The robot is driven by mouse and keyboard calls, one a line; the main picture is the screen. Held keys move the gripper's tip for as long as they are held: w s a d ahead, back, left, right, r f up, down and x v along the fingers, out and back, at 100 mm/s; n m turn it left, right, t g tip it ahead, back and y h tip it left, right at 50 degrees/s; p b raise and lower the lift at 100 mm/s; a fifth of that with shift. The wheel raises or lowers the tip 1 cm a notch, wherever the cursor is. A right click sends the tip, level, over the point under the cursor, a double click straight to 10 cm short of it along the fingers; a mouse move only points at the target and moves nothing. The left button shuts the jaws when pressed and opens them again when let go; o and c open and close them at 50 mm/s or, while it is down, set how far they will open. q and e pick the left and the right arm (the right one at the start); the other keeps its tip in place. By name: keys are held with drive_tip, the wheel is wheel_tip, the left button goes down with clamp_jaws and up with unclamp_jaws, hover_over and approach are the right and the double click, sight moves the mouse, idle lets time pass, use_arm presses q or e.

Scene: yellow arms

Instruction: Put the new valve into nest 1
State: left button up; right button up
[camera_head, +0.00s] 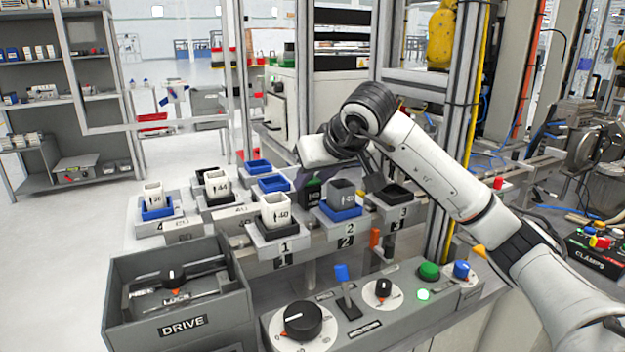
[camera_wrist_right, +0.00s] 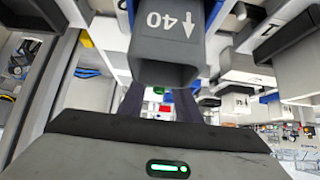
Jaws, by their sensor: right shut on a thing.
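My right gripper (camera_head: 343,180) reaches in from the right and is shut on a grey valve (camera_head: 341,193). The valve's "40" and arrow face show between the fingers in the right wrist view (camera_wrist_right: 168,45). In the head view the valve is at the blue seat of nest 2 (camera_head: 345,214); whether it is fully seated or just above, I cannot tell. Nest 1 (camera_head: 283,247) has a black seat with a white valve (camera_head: 275,209) marked 40 upright in it. My left gripper is out of view.
Nest 3 (camera_head: 403,212) has an empty black seat. Behind the front row stand white valves (camera_head: 217,183) and empty blue seats (camera_head: 272,184). The DRIVE box (camera_head: 178,300) and control panel (camera_head: 370,310) are in front.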

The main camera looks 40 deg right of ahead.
drive_tip(key=shift+f, duration=0.15)
drive_tip(key=o, duration=1.2)
